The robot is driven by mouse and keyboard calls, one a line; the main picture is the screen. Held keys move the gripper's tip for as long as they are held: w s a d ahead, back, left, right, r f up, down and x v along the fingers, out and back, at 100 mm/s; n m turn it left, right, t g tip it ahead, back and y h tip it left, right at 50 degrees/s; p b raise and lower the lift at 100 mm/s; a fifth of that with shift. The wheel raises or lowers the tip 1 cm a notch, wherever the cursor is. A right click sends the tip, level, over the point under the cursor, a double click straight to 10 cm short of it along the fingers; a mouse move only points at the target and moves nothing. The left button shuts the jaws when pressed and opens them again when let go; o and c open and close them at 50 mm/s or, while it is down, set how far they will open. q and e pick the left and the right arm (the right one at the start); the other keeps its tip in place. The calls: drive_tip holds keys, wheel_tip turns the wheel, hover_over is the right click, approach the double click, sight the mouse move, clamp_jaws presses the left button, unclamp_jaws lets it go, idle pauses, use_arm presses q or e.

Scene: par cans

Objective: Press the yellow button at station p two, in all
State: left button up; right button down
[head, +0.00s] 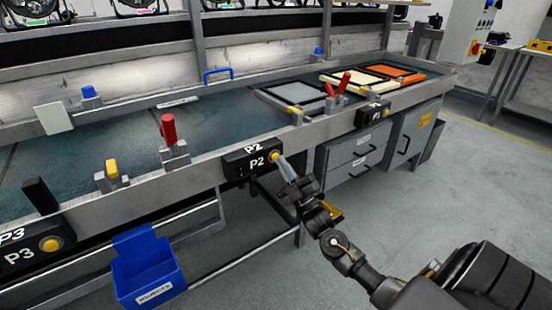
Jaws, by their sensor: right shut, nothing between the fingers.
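The black P2 box (239,161) is fixed to the front rail of the conveyor bench, with white P2 labels on its top and front. Its yellow button (274,156) is at the right end of the front face. My right gripper (284,162) is shut and empty, with its fingertips right at the yellow button's right side. I cannot tell whether the tips touch the button or stop just short of it. My right arm reaches in from the lower right. My left gripper is not in view.
A similar P3 box with a yellow button (51,244) is at lower left, and a P1 box (373,115) is further right. A blue bin (150,272) hangs below the rail. Grey drawers (352,158) stand under the bench. The floor at right is clear.

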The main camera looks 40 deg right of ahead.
drive_tip(key=shift+w, duration=0.3)
drive_tip(key=shift+s, duration=0.1)
idle(0.5)
drive_tip(key=shift+s+p, duration=0.4)
drive_tip(key=shift+s, duration=0.3)
drive_tip(key=s+p, duration=0.2)
drive_tip(key=s, duration=0.3)
drive_tip(key=shift+a, duration=0.1)
idle(0.8)
